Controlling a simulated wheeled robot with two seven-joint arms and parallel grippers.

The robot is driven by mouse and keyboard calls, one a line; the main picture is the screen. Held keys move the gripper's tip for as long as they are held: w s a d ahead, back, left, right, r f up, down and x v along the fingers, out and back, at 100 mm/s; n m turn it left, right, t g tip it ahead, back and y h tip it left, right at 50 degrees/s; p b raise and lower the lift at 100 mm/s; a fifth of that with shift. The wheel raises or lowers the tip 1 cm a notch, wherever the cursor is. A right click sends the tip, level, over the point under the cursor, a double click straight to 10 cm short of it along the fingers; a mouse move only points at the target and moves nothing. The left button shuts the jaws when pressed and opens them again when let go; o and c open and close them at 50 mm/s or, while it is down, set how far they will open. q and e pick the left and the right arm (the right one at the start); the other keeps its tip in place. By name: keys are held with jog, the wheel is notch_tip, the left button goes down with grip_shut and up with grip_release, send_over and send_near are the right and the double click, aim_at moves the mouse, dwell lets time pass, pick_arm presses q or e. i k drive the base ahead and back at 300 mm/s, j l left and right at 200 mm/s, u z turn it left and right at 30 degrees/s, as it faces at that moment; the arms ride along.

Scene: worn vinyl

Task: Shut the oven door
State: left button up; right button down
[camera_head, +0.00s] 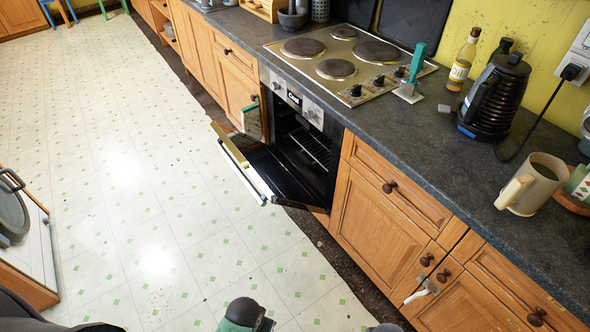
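The oven (290,95) is built into the counter row below the hob. Its door (262,170) is hinged at the bottom and hangs well open, tilted out over the floor. A pale, brass-coloured edge runs along the door's outer side. The dark cavity and a wire rack (311,147) show behind it. Neither of my grippers can be made out in this view, and nothing is seen touching the door.
The floor (150,190) in front of the oven is clear. A green and black rounded thing (245,315) shows at the bottom edge; I cannot tell what it is. The counter holds a kettle (495,95) and mug (532,184).

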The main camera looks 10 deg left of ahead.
aim_at(279, 183)
jog(key=i+j+z, duration=0.1)
jog(key=j+z, duration=0.55)
jog(key=z, duration=0.2)
jog(key=j+z, duration=0.1)
jog(key=j, duration=0.35)
jog(key=j+z, duration=0.1)
jog(key=j, duration=0.4)
jog(key=k+j+z, duration=0.1)
jog(key=j, duration=0.35)
jog(key=j+z, duration=0.1)
jog(key=j, duration=0.4)
jog(key=k+j+z, duration=0.1)
jog(key=j, duration=0.35)
jog(key=k+j+z, duration=0.1)
jog(key=j, duration=0.35)
jog(key=k+j, duration=0.1)
jog(key=j, duration=0.25)
jog(key=k+j, duration=0.1)
jog(key=j, duration=0.3)
jog(key=k+j, duration=0.1)
jog(key=j, duration=0.25)
jog(key=k+j, duration=0.1)
jog(key=j, duration=0.3)
